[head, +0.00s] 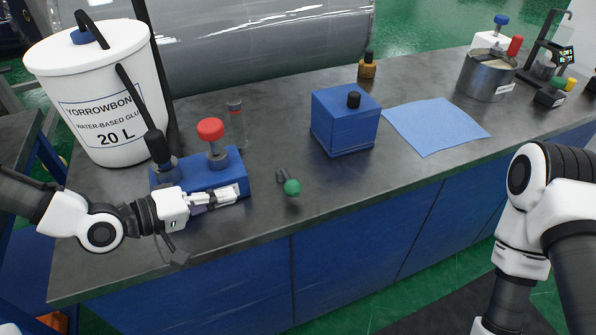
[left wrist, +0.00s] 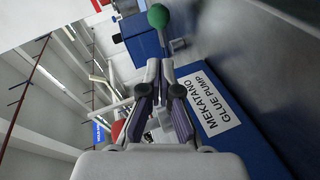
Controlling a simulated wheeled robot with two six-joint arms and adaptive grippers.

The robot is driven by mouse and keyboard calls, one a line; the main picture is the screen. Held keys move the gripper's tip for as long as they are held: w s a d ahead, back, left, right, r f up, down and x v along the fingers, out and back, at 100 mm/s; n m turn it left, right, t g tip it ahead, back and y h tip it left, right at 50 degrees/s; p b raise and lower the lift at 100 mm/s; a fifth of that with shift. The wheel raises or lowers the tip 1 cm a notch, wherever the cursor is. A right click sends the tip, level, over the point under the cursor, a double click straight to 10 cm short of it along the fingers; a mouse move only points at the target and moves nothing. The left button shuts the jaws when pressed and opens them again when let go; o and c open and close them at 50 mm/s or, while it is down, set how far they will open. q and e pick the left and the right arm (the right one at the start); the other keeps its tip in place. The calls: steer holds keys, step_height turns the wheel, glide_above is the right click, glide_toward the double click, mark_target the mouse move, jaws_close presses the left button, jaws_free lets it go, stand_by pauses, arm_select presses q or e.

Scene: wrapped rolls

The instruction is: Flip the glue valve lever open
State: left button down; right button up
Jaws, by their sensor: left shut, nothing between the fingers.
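The blue glue pump (head: 238,168) sits on the bench, with a red knob (head: 210,129) and a black-handled lever (head: 157,147) on top. Its label "MEKATANO GLUE PUMP" shows in the left wrist view (left wrist: 209,101). A small lever with a green ball (head: 291,187) stands just right of the pump; the ball also shows in the left wrist view (left wrist: 158,15), beyond the fingertips. My left gripper (head: 238,192) is shut and empty in front of the pump, pointing right, its tips apart from the green ball. My right gripper is not in view; only my right arm shows.
A white glue bucket (head: 100,75) stands behind the pump at left. A blue box (head: 344,128) with a black knob and a blue cloth (head: 436,125) lie to the right. A metal pot (head: 487,75) is farther right. The bench front right of the green ball is clear.

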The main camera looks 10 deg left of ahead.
mark_target(289, 181)
arm_select(q)
steer(key=shift+w+d, duration=0.5)
steer(key=shift+s+a, duration=0.35)
steer(key=shift+w+d+f, duration=0.1)
steer(key=shift+w+d, duration=0.05)
steer(key=shift+w, duration=0.05)
steer(key=b+x, duration=0.2)
steer(key=x, duration=0.6)
steer(key=shift+w+d, duration=0.2)
steer(key=shift+d, duration=0.05)
steer(key=shift+w+d+f, duration=0.1)
steer(key=shift+w+d, duration=0.3)
steer(key=shift+w, duration=0.05)
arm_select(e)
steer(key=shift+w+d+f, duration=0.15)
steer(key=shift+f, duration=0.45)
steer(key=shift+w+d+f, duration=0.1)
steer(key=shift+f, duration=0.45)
arm_select(q)
steer(key=shift+w, duration=0.1)
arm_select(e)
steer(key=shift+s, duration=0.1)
